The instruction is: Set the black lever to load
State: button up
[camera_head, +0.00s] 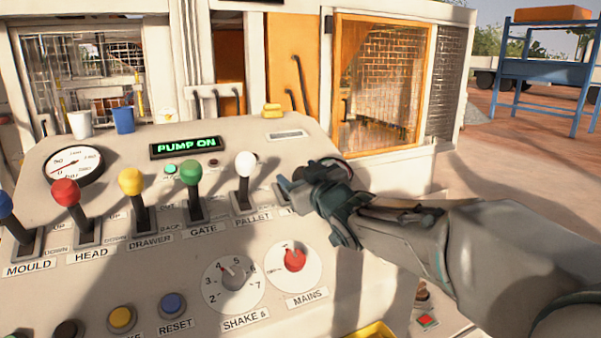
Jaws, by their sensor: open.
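My gripper (290,187) is over the right end of the lever row on the sloped control panel, to the right of the white PALLET lever (245,175). It is open. A dark slot and a label starting with "T" show partly at its left edge. No black-knobbed lever shows; my gripper and wrist cover this end of the row. I cannot tell what is between the fingers, or which way a lever there is set.
Blue, red (66,193), yellow (131,182) and green (190,173) levers stand to the left. Below are the SHAKE dial (232,285) and the red MAINS switch (295,259). The display (186,147) reads PUMP ON.

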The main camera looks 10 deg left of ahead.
jog(key=shift+w+a, duration=0.15)
jog(key=shift+w, duration=0.05)
grip_shut()
